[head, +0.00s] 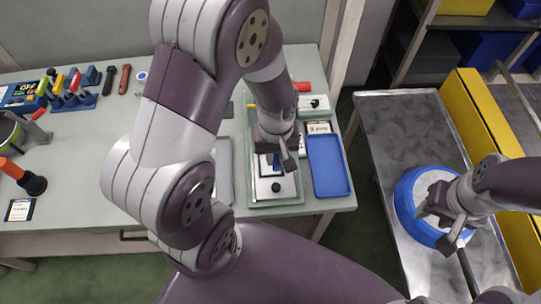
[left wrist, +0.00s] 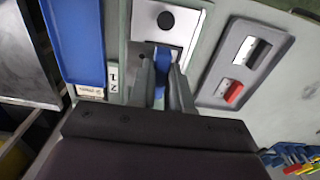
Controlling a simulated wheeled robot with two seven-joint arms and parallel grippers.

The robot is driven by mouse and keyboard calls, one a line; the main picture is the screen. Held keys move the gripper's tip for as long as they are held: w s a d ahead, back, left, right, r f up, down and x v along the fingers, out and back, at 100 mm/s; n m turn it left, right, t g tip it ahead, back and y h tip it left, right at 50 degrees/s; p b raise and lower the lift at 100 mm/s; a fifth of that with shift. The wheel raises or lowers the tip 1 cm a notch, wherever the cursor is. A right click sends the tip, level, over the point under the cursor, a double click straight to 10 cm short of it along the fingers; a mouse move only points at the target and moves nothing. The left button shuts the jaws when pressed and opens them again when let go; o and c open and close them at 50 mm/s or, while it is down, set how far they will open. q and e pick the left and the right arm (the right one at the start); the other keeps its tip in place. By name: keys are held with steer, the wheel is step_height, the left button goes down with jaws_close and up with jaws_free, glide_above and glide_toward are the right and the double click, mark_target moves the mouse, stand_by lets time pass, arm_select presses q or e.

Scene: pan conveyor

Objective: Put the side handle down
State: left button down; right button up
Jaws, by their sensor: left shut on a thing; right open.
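My left gripper (head: 277,165) is shut on a small blue piece, which looks to be the side handle. The piece (left wrist: 160,72) shows between the fingers in the left wrist view; the fingers hide much of it. The gripper is over a pale green tray (head: 270,204) with a white plate (head: 262,190) bearing a black knob (head: 276,187). Whether the blue piece touches the plate I cannot tell. My right gripper (head: 447,228) is open above a round blue-rimmed pan (head: 407,205) on the metal surface at the right.
A blue tray (head: 328,165) lies right of the green tray, with number cards (head: 318,127) behind it. A grey tray (left wrist: 245,62) holds a black-and-white part and a red part. Tools and blue racks (head: 75,100) stand at the left. A yellow wall (head: 485,125) edges the metal surface (head: 400,125).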

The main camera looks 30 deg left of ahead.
arm_select(q)
steer(key=w+a+f, duration=0.2)
steer(key=a, duration=0.1)
steer(key=shift+w+a+f, duration=0.1)
steer(key=shift+w+f, duration=0.15)
steer(key=shift+f, duration=0.15)
step_height(320, 180, down, 4)
steer(key=shift+s+a+r, duration=0.1)
steer(key=shift+s+r, duration=0.05)
steer(key=shift+f, duration=0.65)
steer(key=c, duration=1.1)
jaws_free()
steer(key=shift+r, duration=0.1)
